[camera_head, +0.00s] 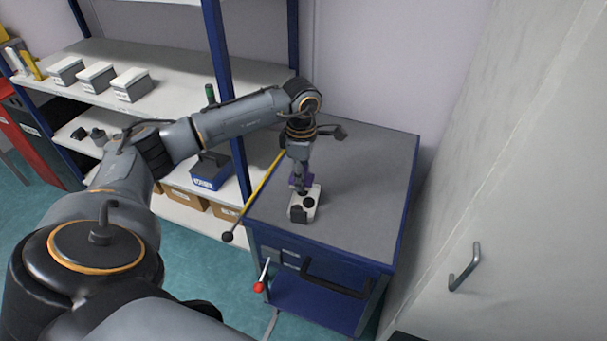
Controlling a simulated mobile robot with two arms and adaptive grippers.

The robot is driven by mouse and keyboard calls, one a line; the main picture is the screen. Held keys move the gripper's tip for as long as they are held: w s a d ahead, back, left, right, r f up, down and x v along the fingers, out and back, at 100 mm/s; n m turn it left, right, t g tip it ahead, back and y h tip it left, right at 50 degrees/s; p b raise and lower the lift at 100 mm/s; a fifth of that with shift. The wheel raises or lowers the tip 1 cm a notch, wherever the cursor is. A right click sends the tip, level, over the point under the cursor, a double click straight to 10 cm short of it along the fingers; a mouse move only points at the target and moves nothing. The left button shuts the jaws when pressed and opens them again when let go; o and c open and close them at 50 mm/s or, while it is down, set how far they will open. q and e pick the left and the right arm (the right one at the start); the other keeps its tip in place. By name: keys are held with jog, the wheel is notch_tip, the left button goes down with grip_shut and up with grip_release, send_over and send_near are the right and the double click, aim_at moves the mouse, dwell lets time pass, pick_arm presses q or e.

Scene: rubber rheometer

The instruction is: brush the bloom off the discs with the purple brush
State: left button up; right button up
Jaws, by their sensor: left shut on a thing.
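My left arm reaches in from the left and bends down over the grey cart top. My left gripper (300,179) points down and is shut on the purple brush (308,181), of which only a small purple part shows. Directly below is a small white tray (313,191) near the cart's front left edge. Dark discs (297,214) lie on it; their surface is too small to show any bloom. The brush is at the tray's far side; I cannot tell whether its bristles touch a disc. My right gripper is not in view.
The grey cart top (365,180) is otherwise clear to the right. A shelf rack (180,70) with white-lidded boxes (131,84) and a blue bin (211,171) stands to the left. A yellow rod (262,185) runs along the cart's left edge. A pale cabinet (500,170) closes off the right.

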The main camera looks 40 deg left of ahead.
pick_arm(q)
jog(key=shift+r+p, duration=0.75)
jog(key=shift+r, duration=0.85)
